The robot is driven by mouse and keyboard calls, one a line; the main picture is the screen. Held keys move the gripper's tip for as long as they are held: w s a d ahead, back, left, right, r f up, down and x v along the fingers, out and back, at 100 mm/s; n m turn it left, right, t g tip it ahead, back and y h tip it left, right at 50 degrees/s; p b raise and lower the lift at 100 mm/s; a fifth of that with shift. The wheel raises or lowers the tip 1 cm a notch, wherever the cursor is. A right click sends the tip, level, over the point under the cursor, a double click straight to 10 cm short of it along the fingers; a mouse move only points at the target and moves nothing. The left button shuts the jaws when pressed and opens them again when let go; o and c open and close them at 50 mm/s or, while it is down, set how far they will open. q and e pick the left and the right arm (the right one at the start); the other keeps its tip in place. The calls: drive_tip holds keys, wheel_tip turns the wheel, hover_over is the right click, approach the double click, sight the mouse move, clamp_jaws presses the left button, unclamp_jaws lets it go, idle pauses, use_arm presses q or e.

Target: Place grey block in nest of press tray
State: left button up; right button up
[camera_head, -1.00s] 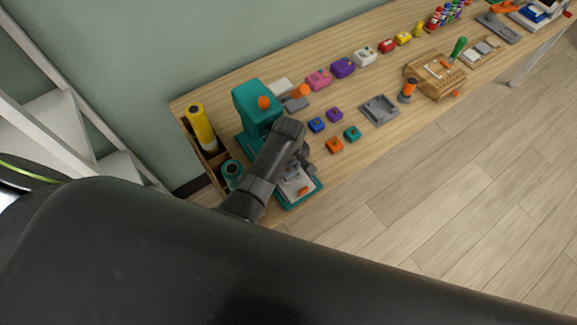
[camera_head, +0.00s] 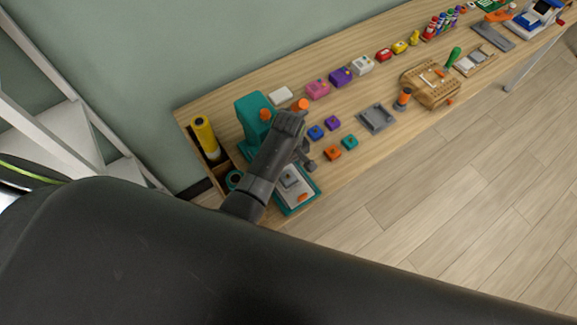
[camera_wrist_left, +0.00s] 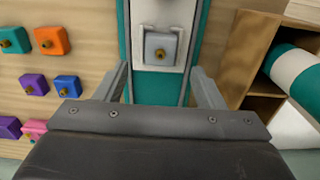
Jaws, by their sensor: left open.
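The teal press (camera_head: 254,122) stands at the left end of the bench. Its tray (camera_head: 290,207) has a teal rim and a pale plate and lies in front of it. The grey block (camera_head: 290,182) rests on the pale plate. In the left wrist view the grey block (camera_wrist_left: 161,47), with a brass knob, sits inside the pale nest outline on the tray (camera_wrist_left: 158,88); I cannot tell whether it is fully seated. My left gripper (camera_head: 306,157) is open above the tray, its fingers (camera_wrist_left: 160,80) apart and empty. My right gripper is not in view.
Blue (camera_head: 315,132), purple (camera_head: 332,122), orange (camera_head: 332,153) and teal (camera_head: 349,142) knobbed blocks lie right of the tray. A grey square tray (camera_head: 376,118) is further right. A wooden rack with a yellow roll (camera_head: 205,138) stands left of the press.

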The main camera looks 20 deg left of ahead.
sight(289, 176)
use_arm(q)
drive_tip(key=shift+r, duration=2.85)
